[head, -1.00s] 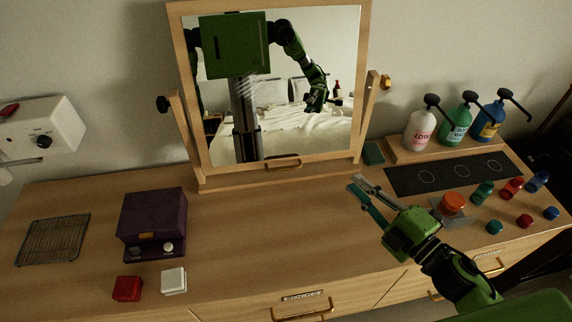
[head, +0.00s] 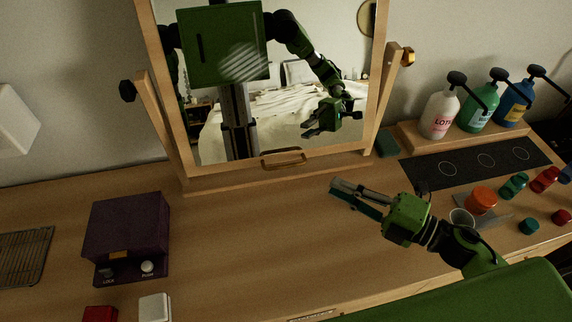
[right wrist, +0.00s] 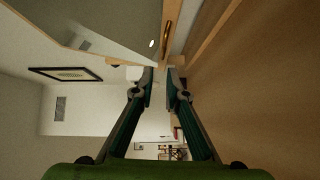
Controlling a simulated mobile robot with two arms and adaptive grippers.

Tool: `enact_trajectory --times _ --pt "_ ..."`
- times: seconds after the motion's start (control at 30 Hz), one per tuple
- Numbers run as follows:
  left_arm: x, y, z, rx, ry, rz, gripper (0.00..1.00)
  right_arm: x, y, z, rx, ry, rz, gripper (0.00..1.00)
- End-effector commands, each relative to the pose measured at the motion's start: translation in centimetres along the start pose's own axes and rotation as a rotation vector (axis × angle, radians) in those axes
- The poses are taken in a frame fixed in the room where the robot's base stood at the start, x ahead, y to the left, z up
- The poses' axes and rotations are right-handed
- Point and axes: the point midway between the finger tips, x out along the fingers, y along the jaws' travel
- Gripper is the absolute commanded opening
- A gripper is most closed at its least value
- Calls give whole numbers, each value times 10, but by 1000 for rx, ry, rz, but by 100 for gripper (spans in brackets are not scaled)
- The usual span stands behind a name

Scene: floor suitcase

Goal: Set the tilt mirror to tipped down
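The tilt mirror (head: 268,110) stands at the back of the dresser in a light wooden frame, held between two posts with a dark knob on the left and a brass knob on the right. A wooden handle (head: 283,158) sits on its lower rail. I cannot tell its exact tilt. My right gripper (head: 335,188) is in front of and below the handle, to its right, apart from it. Its fingers are parted and empty in the right wrist view (right wrist: 161,88), where the mirror (right wrist: 100,22) fills the upper left. My left gripper is not directly in view.
Pump bottles (head: 440,115) stand on a wooden riser at the back right. A purple box (head: 130,235) stands left. The dresser top before the mirror is clear.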

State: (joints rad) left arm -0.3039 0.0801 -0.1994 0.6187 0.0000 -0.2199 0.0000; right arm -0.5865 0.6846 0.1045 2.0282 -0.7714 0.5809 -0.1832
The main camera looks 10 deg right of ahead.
Motion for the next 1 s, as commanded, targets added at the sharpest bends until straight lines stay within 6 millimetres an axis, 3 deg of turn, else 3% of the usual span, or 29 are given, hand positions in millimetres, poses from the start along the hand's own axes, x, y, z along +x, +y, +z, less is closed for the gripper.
enact_trajectory --times 0.07,0.27,0.8,1.0 --pt "9 0 2 0 -3 0 44 0 -9 0 -1 1 0 14" --pt "4 -1 -3 0 4 -1 44 12 -6 1 -1 0 2 14" --pt "-30 -1 -6 1 4 0 44 110 -3 1 -1 0 4 14" --pt "-36 -1 -6 1 4 0 44 133 -6 1 0 -1 2 14"
